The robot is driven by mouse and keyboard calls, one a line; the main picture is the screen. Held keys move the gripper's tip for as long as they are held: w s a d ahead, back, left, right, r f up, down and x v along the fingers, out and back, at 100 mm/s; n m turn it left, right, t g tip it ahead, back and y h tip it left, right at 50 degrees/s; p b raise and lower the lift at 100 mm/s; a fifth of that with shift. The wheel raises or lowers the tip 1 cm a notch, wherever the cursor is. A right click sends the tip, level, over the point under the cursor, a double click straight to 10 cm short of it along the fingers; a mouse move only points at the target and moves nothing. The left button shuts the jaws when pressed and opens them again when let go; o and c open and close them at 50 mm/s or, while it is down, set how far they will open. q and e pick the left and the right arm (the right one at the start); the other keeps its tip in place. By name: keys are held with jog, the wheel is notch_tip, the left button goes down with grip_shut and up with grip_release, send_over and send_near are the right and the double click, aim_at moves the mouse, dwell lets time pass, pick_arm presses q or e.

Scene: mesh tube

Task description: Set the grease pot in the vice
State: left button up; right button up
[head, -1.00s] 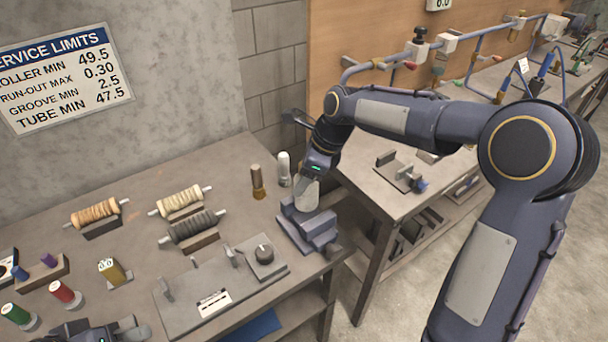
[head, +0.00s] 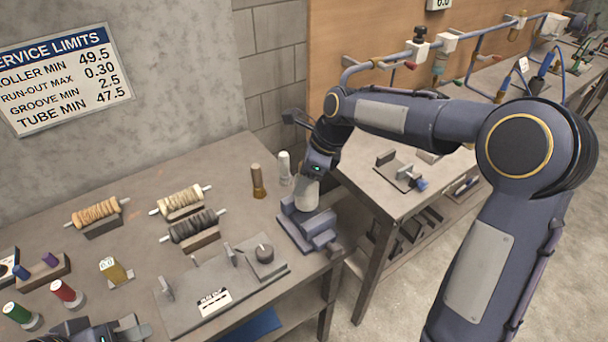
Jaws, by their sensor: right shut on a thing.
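The pale grey-white grease pot (head: 306,196) is upright at the vice (head: 318,240), a blue-grey block at the right end of the bench. My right gripper (head: 312,178) is shut on the pot from above. The pot's lower part is at the vice's jaws; I cannot tell whether it rests on the vice. The fingertips are partly hidden by the gripper body and the pot. My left gripper (head: 108,333) is only partly seen at the bottom left edge, and its fingers do not show clearly.
A brown bottle (head: 258,181) and a white bottle (head: 284,168) stand behind the vice. A grey fixture plate (head: 188,313) with a round knob lies to its left. Several wound rollers (head: 180,200) lie on stands farther left. A second bench (head: 360,165) adjoins at the right.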

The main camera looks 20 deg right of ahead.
jog(key=shift+f+b, duration=1.4)
jog(key=shift+f, duration=1.2)
dwell(1.7)
jog(key=o, duration=1.3)
jog(key=shift+c, duration=0.2)
jog(key=v, duration=0.7)
jog(key=shift+d+r, duration=0.1)
jog(key=shift+r, duration=0.3)
jog(key=shift+s+d+r, duration=0.1)
jog(key=shift+s, duration=0.1)
jog(key=s+d+r+n+t, duration=0.1)
jog(key=s+d+n, duration=0.1)
jog(key=s+n, duration=0.4)
jog(key=s+d+r+n+t, duration=0.1)
jog(key=s+d+n, duration=0.1)
jog(key=s+n, duration=0.5)
jog(key=s+f+n, duration=0.3)
jog(key=s+n, duration=0.1)
jog(key=s, duration=0.3)
jog(key=s+f+n+t, duration=0.1)
jog(key=s+f+n, duration=0.2)
jog(key=s, duration=0.3)
jog(key=shift+s+a+n+t, duration=0.25)
jog(key=shift+s+n+t, duration=0.1)
jog(key=shift+n, duration=0.45)
